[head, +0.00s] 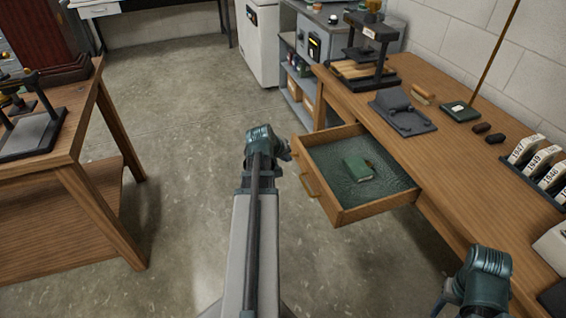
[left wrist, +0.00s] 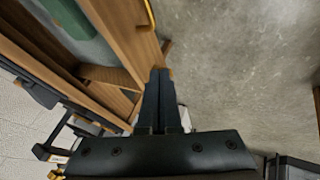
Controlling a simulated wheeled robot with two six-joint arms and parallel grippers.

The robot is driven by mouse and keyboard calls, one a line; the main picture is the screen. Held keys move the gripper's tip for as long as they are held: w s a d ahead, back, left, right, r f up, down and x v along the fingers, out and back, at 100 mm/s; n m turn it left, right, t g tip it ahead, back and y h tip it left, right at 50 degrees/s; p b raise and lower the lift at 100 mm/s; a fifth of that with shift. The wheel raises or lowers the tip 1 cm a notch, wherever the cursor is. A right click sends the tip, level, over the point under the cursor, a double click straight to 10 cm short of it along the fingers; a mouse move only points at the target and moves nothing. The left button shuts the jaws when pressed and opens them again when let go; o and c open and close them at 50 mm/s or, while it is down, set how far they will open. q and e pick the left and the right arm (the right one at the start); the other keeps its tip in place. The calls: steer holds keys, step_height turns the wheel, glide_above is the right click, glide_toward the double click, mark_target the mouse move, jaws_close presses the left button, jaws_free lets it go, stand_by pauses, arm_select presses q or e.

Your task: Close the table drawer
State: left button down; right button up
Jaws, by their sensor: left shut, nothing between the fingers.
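The table drawer (head: 345,215) is pulled out from the wooden table (head: 440,185) on the right. A green book (head: 358,168) lies on its dark green lining. A brass handle (head: 308,184) shows on its front, and a yellow handle (left wrist: 150,14) in the left wrist view. My left gripper (head: 286,152) is just left of the drawer front's far end. In the left wrist view its fingers (left wrist: 160,75) are together and empty, close to the drawer front; contact is unclear. My right arm is low at the right, its fingers hardly visible.
The tabletop holds a press (head: 370,45), a grey stand (head: 402,112) and a rack of year cards (head: 538,170). Another wooden table (head: 75,180) stands left. Shelving (head: 300,85) is beyond the drawer. The floor between the tables is clear.

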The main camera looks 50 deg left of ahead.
mark_target(304, 160)
arm_select(q)
steer(key=shift+w+d+f+b, duration=0.2)
steer(key=shift+w+f, duration=0.2)
steer(key=shift+w, duration=0.5)
steer(key=shift+w+d+f+b, duration=0.2)
steer(key=shift+w+f, duration=0.15)
steer(key=shift+w, duration=0.55)
steer(key=shift+w+d+f+b, duration=0.15)
steer(key=shift+w+f, duration=0.25)
steer(key=shift+w, duration=0.5)
arm_select(e)
steer(key=shift+f, duration=1.15)
arm_select(q)
steer(key=w+d, duration=0.5)
steer(key=w, duration=0.7)
steer(key=w+d, duration=0.5)
steer(key=w, duration=0.7)
steer(key=shift+w, duration=0.35)
steer(key=shift+s, duration=0.15)
